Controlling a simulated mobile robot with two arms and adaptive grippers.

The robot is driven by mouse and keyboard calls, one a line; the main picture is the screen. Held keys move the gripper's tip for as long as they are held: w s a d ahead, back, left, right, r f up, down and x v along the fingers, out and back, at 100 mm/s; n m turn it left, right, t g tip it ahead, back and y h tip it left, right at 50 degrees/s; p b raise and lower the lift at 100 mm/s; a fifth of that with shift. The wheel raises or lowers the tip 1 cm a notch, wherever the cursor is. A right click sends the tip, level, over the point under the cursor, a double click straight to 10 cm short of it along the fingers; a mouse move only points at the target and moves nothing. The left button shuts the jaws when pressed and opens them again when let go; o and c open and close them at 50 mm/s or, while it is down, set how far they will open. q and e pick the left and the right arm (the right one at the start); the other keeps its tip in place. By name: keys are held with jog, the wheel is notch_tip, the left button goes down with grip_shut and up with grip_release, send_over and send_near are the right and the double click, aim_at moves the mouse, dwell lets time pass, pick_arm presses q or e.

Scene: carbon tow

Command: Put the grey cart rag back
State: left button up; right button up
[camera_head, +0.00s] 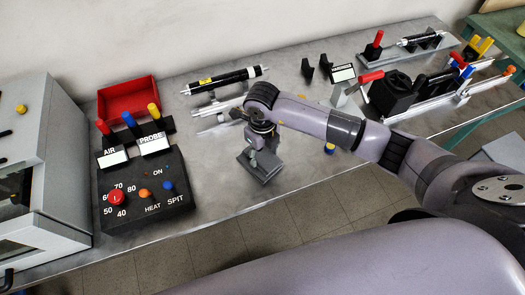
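I cannot make out a grey rag for certain in the head view. My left gripper is not in view.
A black control box (150,188) and a red bin (128,97) stand at the left. A black rod (222,80) lies behind the gripper. Clamps with red handles (373,47) stand at the right. A light grey surface (503,149) shows at the right edge. Bare bench lies left of the gripper.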

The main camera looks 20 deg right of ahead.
aim_at(262, 156)
jog(key=shift+o, duration=1.4)
jog(key=shift+r, duration=0.15)
jog(key=shift+r, duration=0.2)
notch_tip(262, 156, up, 12)
jog(key=b, duration=0.2)
jog(key=shift+f, duration=0.15)
